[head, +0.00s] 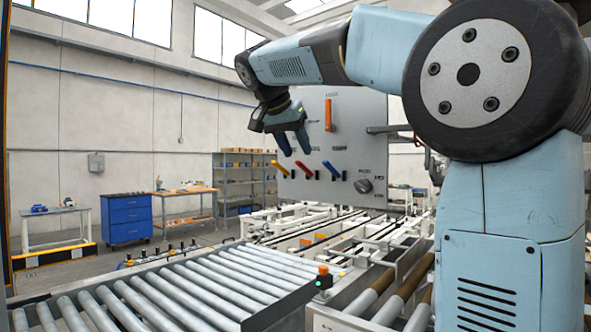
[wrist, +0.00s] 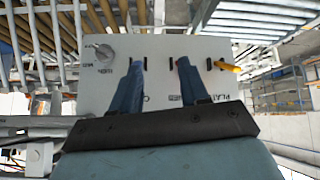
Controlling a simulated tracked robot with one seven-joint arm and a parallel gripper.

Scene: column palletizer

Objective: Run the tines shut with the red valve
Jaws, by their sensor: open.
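The red valve (head: 306,170) is a small red lever on the grey control panel (head: 350,130), between a yellow lever (head: 279,168) and a blue lever (head: 331,169). All three slant up to the left in the head view. My gripper (head: 295,150) is open and empty, its blue fingers pointing down just above the yellow and red levers. In the wrist view my gripper (wrist: 161,66) spreads over the inverted panel (wrist: 155,48). A sliver of red (wrist: 183,61) shows behind its right finger, and the yellow lever (wrist: 228,67) lies farther right. The tines cannot be made out.
An orange lever (head: 328,115) stands upright higher on the panel, and a round mode knob (head: 363,186) sits at its lower right. A roller conveyor (head: 170,290) fills the foreground. A blue cabinet (head: 126,218) and shelving stand well back.

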